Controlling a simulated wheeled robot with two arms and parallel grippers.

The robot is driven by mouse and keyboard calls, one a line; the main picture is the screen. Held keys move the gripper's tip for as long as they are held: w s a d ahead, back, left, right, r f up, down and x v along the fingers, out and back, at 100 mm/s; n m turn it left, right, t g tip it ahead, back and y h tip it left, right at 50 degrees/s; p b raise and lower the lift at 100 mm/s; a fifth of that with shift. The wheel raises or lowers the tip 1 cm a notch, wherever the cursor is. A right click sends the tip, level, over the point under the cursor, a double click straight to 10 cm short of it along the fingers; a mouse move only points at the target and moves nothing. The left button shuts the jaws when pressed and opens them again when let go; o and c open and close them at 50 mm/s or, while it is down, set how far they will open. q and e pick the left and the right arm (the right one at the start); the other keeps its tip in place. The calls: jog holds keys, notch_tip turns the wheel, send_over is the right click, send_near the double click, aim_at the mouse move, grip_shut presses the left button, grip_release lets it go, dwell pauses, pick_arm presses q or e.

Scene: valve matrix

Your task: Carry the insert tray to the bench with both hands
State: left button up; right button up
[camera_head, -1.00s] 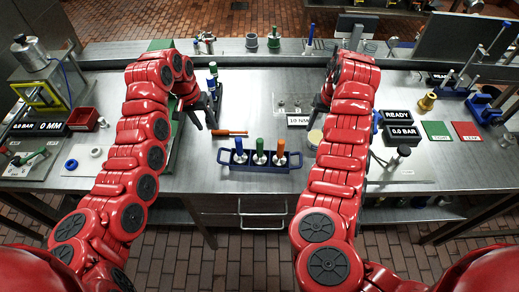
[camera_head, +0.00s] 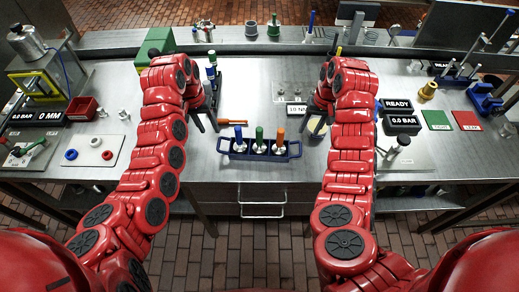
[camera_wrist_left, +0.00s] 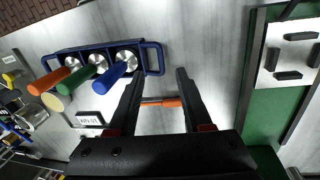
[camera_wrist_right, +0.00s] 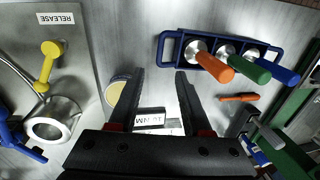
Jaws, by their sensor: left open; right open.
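The insert tray (camera_head: 290,153) is a blue rack with a loop handle at each end, on the steel bench near its front edge. It holds three upright inserts with blue (camera_head: 239,137), green (camera_head: 259,136) and orange (camera_head: 279,136) grips. My left gripper (camera_head: 207,122) is open, behind and left of the tray; its wrist view shows an end handle (camera_wrist_left: 154,58) just beyond the fingertips (camera_wrist_left: 156,74). My right gripper (camera_head: 312,124) is open, behind and right of the tray; its wrist view shows the other handle (camera_wrist_right: 167,47) just beyond the fingertips (camera_wrist_right: 160,74). Neither gripper visibly touches it.
An orange-handled tool (camera_head: 233,122) lies close behind the tray. A label block (camera_head: 296,109) stands behind it to the right. Gauges and red and green pads (camera_head: 437,120) lie at the right. A red bin (camera_head: 81,109) and a white plate (camera_head: 88,150) lie at the left.

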aim_at(218, 146)
pick_arm(q)
jog(key=f, duration=0.3)
jog(key=d+f, duration=0.1)
jog(key=f, duration=0.7)
jog(key=shift+d+f, duration=0.2)
jog(key=shift+d, duration=0.15)
pick_arm(e)
jog(key=f, duration=0.3)
jog(key=a+f, duration=0.1)
jog(key=f, duration=0.3)
jog(key=a+f, duration=0.1)
jog(key=f, duration=0.3)
jog(key=shift+f, duration=0.2)
pick_arm(q)
grip_shut()
pick_arm(e)
jog(key=shift+d, duration=0.1)
grip_shut()
jog(key=shift+w+r, duration=0.1)
